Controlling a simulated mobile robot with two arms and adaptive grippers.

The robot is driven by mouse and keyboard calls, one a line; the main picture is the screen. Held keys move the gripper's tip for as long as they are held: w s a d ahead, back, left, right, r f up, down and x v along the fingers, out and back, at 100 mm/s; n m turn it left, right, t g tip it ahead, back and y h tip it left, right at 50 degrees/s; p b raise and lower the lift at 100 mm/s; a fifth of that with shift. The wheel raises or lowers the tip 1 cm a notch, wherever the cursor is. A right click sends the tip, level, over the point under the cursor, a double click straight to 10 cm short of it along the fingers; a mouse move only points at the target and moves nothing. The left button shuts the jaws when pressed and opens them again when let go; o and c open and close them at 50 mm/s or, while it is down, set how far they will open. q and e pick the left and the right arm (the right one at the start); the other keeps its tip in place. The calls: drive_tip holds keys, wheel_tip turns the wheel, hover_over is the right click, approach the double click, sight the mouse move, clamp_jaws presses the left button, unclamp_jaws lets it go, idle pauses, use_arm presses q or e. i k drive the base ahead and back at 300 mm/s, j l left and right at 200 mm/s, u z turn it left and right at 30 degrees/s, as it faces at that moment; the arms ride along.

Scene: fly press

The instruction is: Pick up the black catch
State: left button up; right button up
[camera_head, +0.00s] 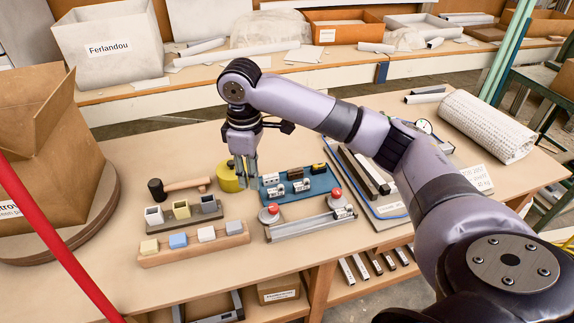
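A small black piece (319,168), which looks like the black catch, sits at the back right of a blue tray (318,190) on the workbench. Several small silver pieces (301,185) sit on the same tray. My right gripper (247,185) points down at the tray's left end, beside a yellow round block (229,178). Its fingers look apart, with nothing visible between them. It is to the left of the black piece and apart from it. My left gripper is out of view.
A rail with red knobs (335,193) lies in front of the tray. A mallet (180,187) and wooden racks of coloured blocks (194,243) stand to the left. A cardboard box (45,150) fills the far left. A paper roll (487,126) lies at the right.

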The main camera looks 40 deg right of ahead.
sight(315, 169)
drive_tip(key=l+u, duration=0.3)
drive_tip(key=l, duration=0.15)
drive_tip(key=k+l+u, duration=0.1)
drive_tip(key=l+u, duration=0.15)
drive_tip(key=l, duration=0.15)
drive_tip(key=k+l+u, duration=0.1)
drive_tip(key=l+u, duration=0.2)
drive_tip(key=k+l, duration=0.1)
drive_tip(key=l, duration=0.25)
drive_tip(key=k+l, duration=0.1)
drive_tip(key=l, duration=0.3)
drive_tip(key=k+l+u, duration=0.1)
drive_tip(key=l, duration=0.25)
drive_tip(key=k+l, duration=0.15)
drive_tip(key=l, duration=0.2)
